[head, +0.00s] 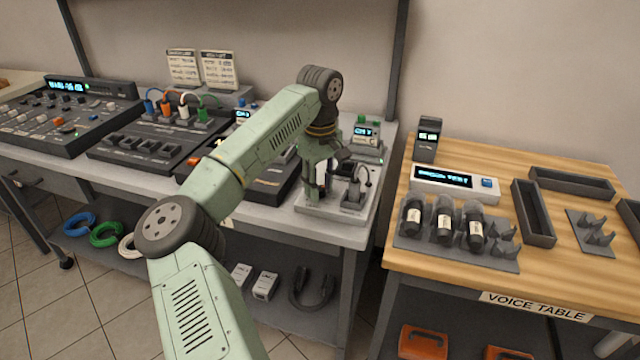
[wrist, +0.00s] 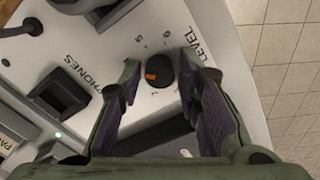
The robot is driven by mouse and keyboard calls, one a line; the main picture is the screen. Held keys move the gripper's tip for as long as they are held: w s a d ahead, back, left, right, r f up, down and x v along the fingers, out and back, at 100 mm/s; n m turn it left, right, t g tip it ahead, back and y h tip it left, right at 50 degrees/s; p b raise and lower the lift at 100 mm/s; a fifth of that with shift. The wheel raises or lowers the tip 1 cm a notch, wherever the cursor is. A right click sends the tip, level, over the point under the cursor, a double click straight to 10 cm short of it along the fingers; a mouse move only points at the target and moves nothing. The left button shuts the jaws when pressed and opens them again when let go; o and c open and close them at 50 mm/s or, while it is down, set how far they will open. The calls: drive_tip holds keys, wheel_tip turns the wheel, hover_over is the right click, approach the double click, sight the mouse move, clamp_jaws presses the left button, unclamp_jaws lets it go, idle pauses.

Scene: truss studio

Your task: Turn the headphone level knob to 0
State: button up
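The headphone level knob (wrist: 160,71) is a small black knob on a pale panel, seen in the wrist view. Its orange mark sits on the left side of the knob. Small scale digits and ticks surround it, too small to read surely, with "LEVEL" printed to the right and "PHONES" to the left. My gripper (wrist: 158,66) is open with one finger on each side of the knob. The right finger is close to it; contact is unclear. In the head view my gripper (head: 318,190) is over the pale headphone box (head: 330,213), and the knob is hidden.
Dark mixing consoles (head: 70,115) fill the bench to the left. A wooden table (head: 400,250) with microphones (head: 444,225) stands right of the bench.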

clamp_jaws()
drive_tip(key=shift+n, duration=0.3)
